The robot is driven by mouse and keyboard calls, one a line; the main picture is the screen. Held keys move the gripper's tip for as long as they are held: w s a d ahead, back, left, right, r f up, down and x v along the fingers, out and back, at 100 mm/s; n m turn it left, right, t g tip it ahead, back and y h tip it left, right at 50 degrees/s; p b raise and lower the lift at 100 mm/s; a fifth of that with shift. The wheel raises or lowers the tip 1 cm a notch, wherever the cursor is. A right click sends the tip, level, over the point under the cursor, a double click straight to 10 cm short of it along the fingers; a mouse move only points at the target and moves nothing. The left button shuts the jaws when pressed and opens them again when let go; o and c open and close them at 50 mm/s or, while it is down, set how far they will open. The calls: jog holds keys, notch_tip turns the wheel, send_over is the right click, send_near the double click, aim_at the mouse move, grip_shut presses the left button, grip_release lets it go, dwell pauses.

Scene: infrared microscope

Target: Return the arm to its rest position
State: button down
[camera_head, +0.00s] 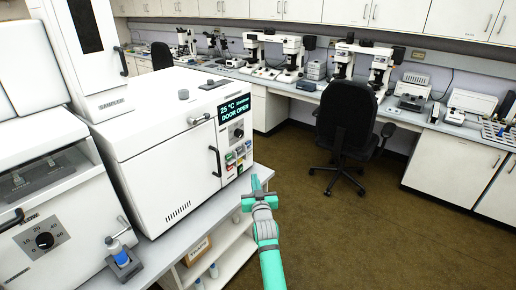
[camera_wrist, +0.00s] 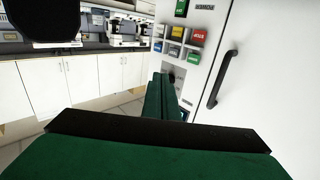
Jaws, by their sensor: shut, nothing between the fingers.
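My gripper (camera_head: 256,184) is at the end of my green and grey arm, in the lower middle of the head view. It is beside the front right corner of a white oven-like machine (camera_head: 165,165), whose display reads "25 °C" and "DOOR OPEN". In the wrist view, the dark green fingers (camera_wrist: 163,98) are together and hold nothing. Beyond them are the machine's coloured buttons (camera_wrist: 185,40) and its black door handle (camera_wrist: 222,80). I cannot tell whether the gripper touches the machine.
A white bench shelf (camera_head: 235,250) is below the machine. A black office chair (camera_head: 345,125) stands on the brown floor (camera_head: 370,235), which is clear on the right. Microscopes (camera_head: 292,55) line the back counter.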

jog(key=s+a+f+m, duration=0.1)
jog(key=s+a+f, duration=0.1)
jog(key=s+f, duration=0.5)
jog(key=s+a+f+m, duration=0.1)
jog(key=s+a+f, duration=0.2)
jog(key=s+f, duration=0.35)
jog(key=s+f+m+h, duration=0.1)
jog(key=s+f, duration=0.1)
jog(key=s, duration=0.9)
jog(key=s+f+m+h, duration=0.1)
jog(key=s+f, duration=0.1)
jog(key=s, duration=0.8)
jog(key=s+d+r, duration=0.3)
jog(key=s, duration=0.8)
jog(key=s+d+r+n+g+h, duration=0.1)
jog(key=s+d+r, duration=0.2)
jog(key=s, duration=0.8)
jog(key=s+d+r+n+g, duration=0.1)
jog(key=s+d+r, duration=0.2)
jog(key=s, duration=0.8)
jog(key=shift+s+r, duration=0.2)
jog(key=shift+s, duration=0.2)
